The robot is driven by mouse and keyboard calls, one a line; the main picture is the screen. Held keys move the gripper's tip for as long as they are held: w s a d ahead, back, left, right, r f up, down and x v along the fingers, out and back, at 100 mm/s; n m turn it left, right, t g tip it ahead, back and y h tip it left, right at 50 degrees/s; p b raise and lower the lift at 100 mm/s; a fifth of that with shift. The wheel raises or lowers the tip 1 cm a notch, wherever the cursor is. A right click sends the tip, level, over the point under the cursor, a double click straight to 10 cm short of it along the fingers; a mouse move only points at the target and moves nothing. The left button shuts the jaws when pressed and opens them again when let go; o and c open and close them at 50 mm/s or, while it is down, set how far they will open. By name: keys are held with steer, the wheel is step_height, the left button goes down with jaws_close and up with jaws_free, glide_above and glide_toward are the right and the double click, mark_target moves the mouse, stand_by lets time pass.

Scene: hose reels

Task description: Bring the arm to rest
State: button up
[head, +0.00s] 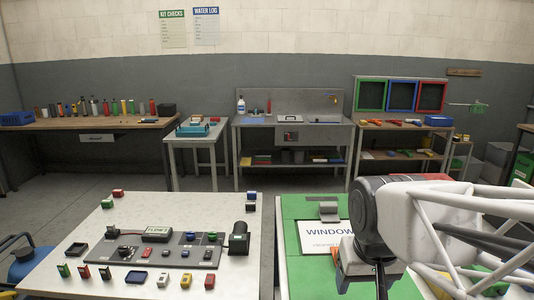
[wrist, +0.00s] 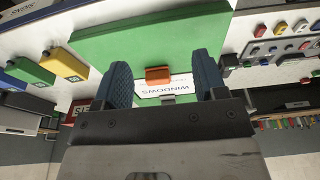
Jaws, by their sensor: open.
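My gripper (wrist: 164,70) is open, with two blue ridged fingers set wide apart and nothing between them. In the head view my arm reaches in from the right, and the gripper end (head: 366,272) hangs over the green board (head: 296,236). The fingertips are hard to make out there. In the wrist view the green board (wrist: 110,46) lies beyond the fingers. A white WINDOWS sign (wrist: 176,87) and an orange block (wrist: 158,75) show in the gap, apart from both fingers. The sign also shows in the head view (head: 318,236), partly hidden by my arm.
A white table (head: 80,228) at left carries a grey panel (head: 125,250) and several small coloured blocks. A black cylindrical object (head: 239,238) stands at its right edge. Benches and shelves (head: 292,135) line the back wall. Bare floor lies between them and the near tables.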

steer(key=s+d+f, duration=0.2)
steer(key=s, duration=0.3)
steer(key=shift+s+f, duration=0.15)
steer(key=shift+f, duration=0.1)
stand_by(1.0)
